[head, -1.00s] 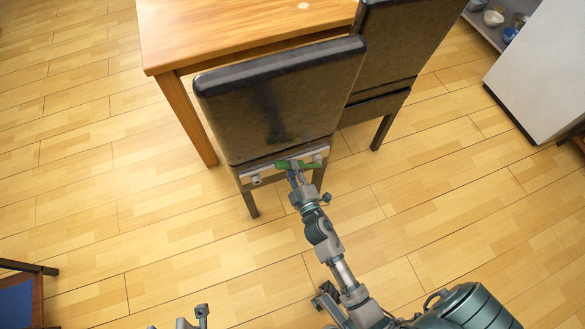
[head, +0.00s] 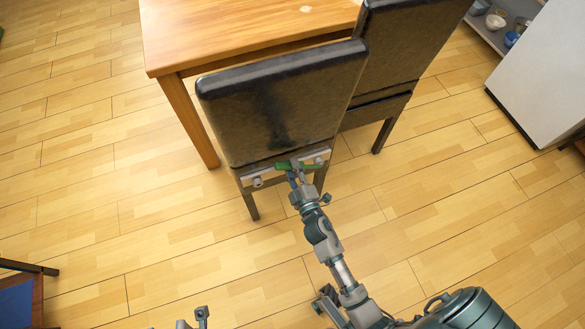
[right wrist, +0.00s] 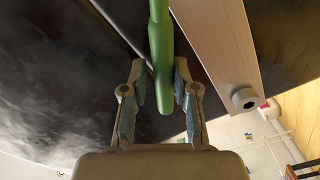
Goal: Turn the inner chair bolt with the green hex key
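The green hex key (head: 284,166) is at the metal bar (head: 270,176) low on the near chair's back (head: 280,100). A grey bolt (head: 257,182) shows at the bar's left end and another (head: 318,160) at its right end. My right gripper (head: 296,172) is at the hex key. In the right wrist view the hex key (right wrist: 161,60) lies between the two fingers (right wrist: 160,85), close to both; whether they pinch it is unclear. The key's far end is out of frame there. A part of my left gripper (head: 197,318) shows at the bottom edge.
A wooden table (head: 230,30) stands behind the near chair. A second dark chair (head: 405,45) is close on the right. A white cabinet (head: 545,80) stands at the far right. A blue-seated piece (head: 18,300) is at lower left. The floor between is clear.

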